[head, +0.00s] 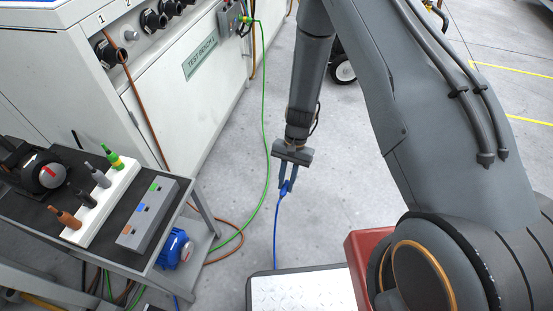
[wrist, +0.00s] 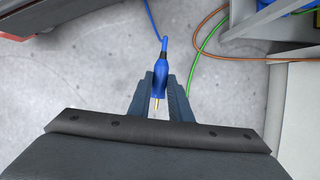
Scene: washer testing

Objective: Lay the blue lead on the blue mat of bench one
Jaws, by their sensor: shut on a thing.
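My gripper (head: 287,186) hangs over the open floor, with its jaws pointing down. In the wrist view the gripper (wrist: 160,84) is shut on the blue plug of the blue lead (wrist: 159,78), whose metal tip points back toward the palm. The lead's blue cable also shows in the head view (head: 276,230), trailing down from the jaws and out of sight behind a white patterned plate. No blue mat can be made out in either view; only a small blue mark shows on a grey block.
A dark-topped trolley (head: 118,246) at left carries a white rack (head: 103,205) of coloured plugs and the grey block (head: 134,233). A white test bench (head: 165,85) stands behind. Green (head: 266,150) and brown (head: 232,223) cables cross the floor. A red box (head: 357,262) is at lower right.

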